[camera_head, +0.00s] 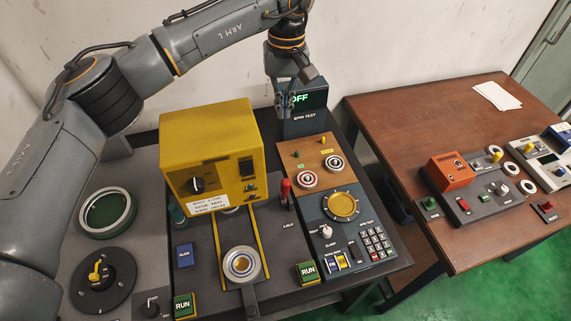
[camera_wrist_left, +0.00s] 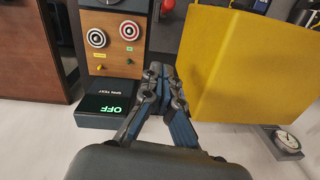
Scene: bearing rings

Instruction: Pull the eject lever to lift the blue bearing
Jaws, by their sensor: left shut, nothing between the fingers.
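The eject lever (camera_head: 286,190) has a red grip and stands upright on the dark panel, right of the yellow machine, above an EJECT label. My left gripper (camera_head: 285,108) is shut and empty, beyond the lever and in front of the black SPIN TEST display. It also shows in the left wrist view (camera_wrist_left: 160,74), with its fingers together, between the wooden target panel and the yellow housing. My right gripper is not in view.
The yellow machine (camera_head: 208,140) stands close left of the lever. The display (camera_head: 303,122) reads OFF. A wooden panel (camera_head: 297,152) with two target dials lies to the right, above a keypad panel (camera_head: 350,225). A brown table (camera_head: 420,125) stands further right.

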